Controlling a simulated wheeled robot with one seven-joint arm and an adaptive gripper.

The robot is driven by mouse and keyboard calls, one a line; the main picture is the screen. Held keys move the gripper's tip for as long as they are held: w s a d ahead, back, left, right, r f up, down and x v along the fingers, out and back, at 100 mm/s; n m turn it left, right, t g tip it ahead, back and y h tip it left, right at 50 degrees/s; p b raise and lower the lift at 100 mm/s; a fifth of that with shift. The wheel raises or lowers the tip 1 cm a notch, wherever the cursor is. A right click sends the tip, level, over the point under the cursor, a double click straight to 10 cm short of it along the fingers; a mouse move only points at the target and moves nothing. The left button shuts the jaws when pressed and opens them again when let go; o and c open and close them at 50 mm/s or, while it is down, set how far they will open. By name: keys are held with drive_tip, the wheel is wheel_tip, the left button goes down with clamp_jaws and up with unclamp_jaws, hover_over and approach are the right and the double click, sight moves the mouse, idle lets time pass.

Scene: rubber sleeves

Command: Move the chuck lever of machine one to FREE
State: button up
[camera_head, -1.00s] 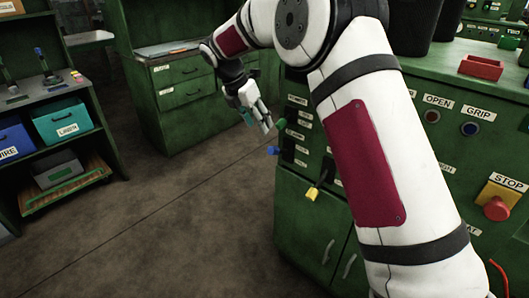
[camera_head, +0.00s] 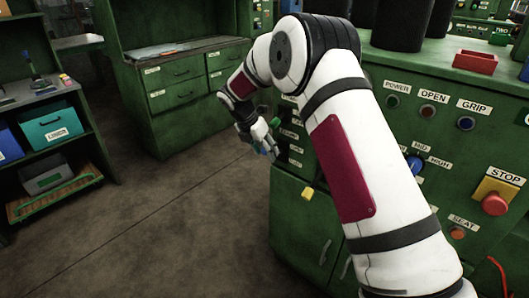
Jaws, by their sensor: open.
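The green machine (camera_head: 475,90) at right has a lever panel on its left part, partly behind my arm. A green-knobbed lever (camera_head: 275,122), a blue-knobbed lever (camera_head: 275,151) and a yellow-knobbed lever (camera_head: 308,193) stick out of it. The small labels beside the levers are too small to read, so I cannot tell which is the chuck lever or where FREE is. My gripper (camera_head: 265,147) is open at the panel, overlapping the blue knob in view and just below the green one. I cannot tell whether it touches either.
A red STOP button (camera_head: 494,204) on a yellow box and OPEN and GRIP buttons are on the machine's front. A red tray (camera_head: 476,62) and dark cylinders stand on top. A green drawer cabinet (camera_head: 180,85) is behind, shelves with bins at left. The brown floor between is clear.

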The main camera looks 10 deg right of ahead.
drive_tip(key=shift+d+f, duration=0.1)
drive_tip(key=shift+f, duration=0.1)
clamp_jaws()
